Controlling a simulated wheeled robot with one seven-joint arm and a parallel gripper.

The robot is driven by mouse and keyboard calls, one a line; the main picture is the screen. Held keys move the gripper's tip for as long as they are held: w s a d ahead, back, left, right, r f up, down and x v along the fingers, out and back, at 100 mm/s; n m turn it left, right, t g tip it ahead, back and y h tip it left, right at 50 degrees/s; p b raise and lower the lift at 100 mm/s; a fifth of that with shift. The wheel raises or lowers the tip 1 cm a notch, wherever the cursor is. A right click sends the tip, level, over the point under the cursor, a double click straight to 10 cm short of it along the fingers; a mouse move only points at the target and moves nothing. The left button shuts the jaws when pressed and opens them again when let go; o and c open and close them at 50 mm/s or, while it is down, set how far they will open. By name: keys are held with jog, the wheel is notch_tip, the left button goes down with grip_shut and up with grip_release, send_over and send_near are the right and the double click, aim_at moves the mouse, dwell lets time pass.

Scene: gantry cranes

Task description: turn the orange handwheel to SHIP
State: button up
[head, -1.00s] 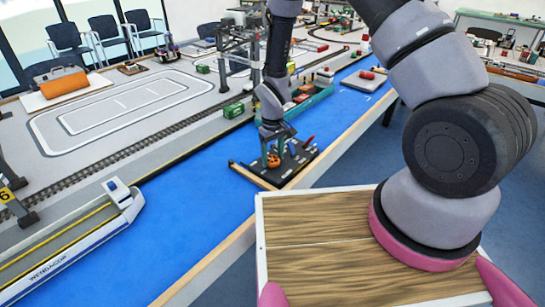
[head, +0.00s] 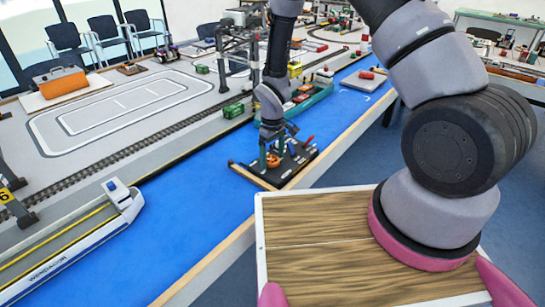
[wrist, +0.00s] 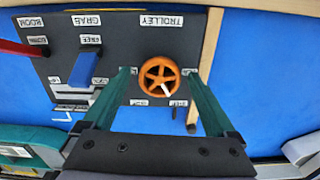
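The orange handwheel (wrist: 159,76) sits on the dark control panel (wrist: 120,22) under the TROLLEY label. A pale mark on the wheel points to its lower right in the wrist view. Small labels lie below the wheel, too small to read surely. My gripper (wrist: 159,76) is open, with one green finger on each side of the wheel. Gaps show between fingers and rim, so I see no grip. In the head view, the wheel (head: 273,160) is low between the fingers of my gripper (head: 274,155), at the near edge of the blue strip.
A blue lever (wrist: 87,66) under the GRAB label and a red lever (wrist: 20,48) under BOOM stand left of the wheel in the wrist view. A white ship (head: 75,245) lies at left in the head view. A gantry crane (head: 237,50) stands behind my arm.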

aim_at(272, 159)
jog(key=shift+r, duration=0.1)
notch_tip(272, 159, up, 11)
jog(key=shift+f, duration=0.2)
dwell(0.5)
jog(key=shift+c, duration=0.3)
dwell(2.7)
